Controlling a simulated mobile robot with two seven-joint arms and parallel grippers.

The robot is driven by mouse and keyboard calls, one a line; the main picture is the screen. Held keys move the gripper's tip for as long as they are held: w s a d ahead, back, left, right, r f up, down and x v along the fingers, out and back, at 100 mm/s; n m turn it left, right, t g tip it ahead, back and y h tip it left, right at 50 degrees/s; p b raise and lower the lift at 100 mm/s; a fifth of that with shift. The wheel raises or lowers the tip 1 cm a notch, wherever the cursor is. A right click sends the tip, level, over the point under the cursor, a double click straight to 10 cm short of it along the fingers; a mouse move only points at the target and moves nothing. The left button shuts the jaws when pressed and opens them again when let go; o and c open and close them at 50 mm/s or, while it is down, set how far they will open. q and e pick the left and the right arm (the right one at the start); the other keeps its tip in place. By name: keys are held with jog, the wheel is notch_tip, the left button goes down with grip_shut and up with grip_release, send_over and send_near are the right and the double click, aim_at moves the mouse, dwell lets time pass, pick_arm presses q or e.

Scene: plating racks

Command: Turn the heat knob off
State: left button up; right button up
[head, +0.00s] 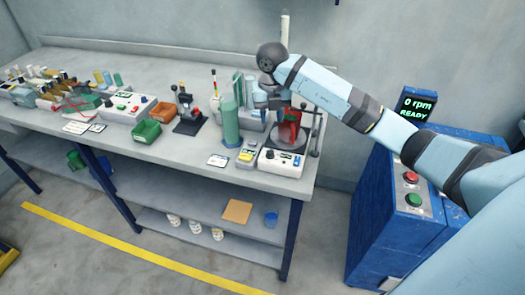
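A white hot plate unit (279,168) stands at the right front corner of the bench, with small knobs on its front face. I cannot tell which knob is the heat knob or how it is set. A red vessel (289,130) stands on the dark plate on top. My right arm reaches in from the right and bends down over the unit. My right gripper (279,102) is above and behind it, close to the red vessel; its fingers are too small and partly hidden to read. My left gripper is not in view.
A green cylinder (230,125) and a small card (217,160) are left of the unit. A post (315,145) stands at its right. A blue cabinet (385,210) with red and green buttons and a "0 rpm READY" display stands right of the bench (180,155).

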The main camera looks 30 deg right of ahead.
aim_at(270, 152)
notch_tip(270, 152, down, 13)
jog(key=shift+s+f+p, duration=0.1)
jog(key=shift+p, duration=0.5)
jog(key=c, duration=0.6)
